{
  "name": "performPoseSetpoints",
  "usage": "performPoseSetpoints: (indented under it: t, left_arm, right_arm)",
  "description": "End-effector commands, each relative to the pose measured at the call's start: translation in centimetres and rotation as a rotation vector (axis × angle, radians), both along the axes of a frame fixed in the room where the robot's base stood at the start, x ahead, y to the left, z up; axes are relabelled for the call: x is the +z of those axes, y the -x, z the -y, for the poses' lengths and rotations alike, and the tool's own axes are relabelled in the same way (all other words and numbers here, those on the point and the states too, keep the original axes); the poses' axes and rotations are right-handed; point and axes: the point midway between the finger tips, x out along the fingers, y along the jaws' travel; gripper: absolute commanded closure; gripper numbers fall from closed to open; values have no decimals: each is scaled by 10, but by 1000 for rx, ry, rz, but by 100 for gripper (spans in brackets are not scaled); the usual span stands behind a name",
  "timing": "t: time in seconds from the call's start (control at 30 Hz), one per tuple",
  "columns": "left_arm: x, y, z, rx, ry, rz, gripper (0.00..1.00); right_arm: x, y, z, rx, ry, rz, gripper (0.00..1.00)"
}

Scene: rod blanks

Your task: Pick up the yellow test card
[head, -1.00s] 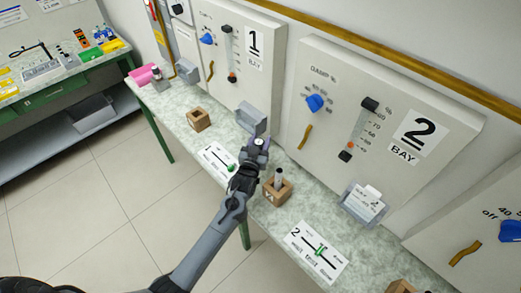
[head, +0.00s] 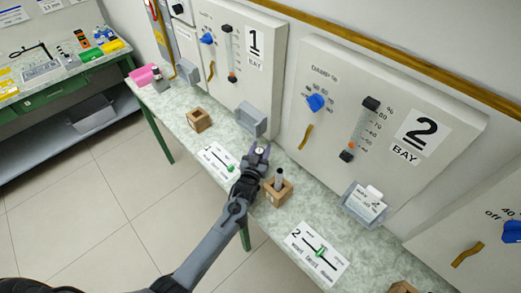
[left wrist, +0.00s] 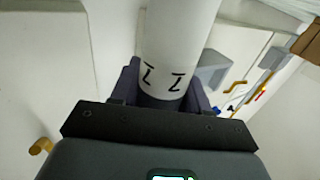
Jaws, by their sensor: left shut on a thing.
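My left gripper (head: 261,150) is over the long bench, near the front of the empty grey holder (head: 250,118) under bay 1. It is shut on a white cylinder (left wrist: 178,45) with dark marks, seen between the fingers in the left wrist view. In the head view the cylinder is mostly hidden by the fingers. I cannot make out a yellow test card for certain. A yellow item (head: 112,46) lies on the far left bench, too small to identify. A white card (head: 367,205) sits in the bay 2 holder. My right gripper is not in view.
A wooden block (head: 277,195) with a grey rod (head: 279,178) upright in it stands close to my left gripper. Another wooden block (head: 198,120) is further left. Printed sheets with green markers lie at bay 1 (head: 216,158) and bay 2 (head: 310,259). Panels rise behind the bench.

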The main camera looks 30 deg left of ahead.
Motion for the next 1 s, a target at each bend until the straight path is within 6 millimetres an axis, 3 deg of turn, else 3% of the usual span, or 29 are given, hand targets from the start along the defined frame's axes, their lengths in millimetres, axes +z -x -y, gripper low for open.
performPoseSetpoints:
  t: [0.4,0.43,0.57,0.87,1.0]
  left_arm:
    - [-17,2,-1,1,-1,-13,88]
    - [-18,3,-1,2,0,-15,50]
    - [-20,3,-2,3,-1,-17,30]
    - [-20,3,-3,4,-2,-17,29]
    - [-11,3,-3,5,-2,-17,29]
  right_arm:
    - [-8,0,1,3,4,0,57]
    - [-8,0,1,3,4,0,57]
    - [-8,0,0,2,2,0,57]
    - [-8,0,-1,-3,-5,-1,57]
    - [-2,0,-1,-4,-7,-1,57]
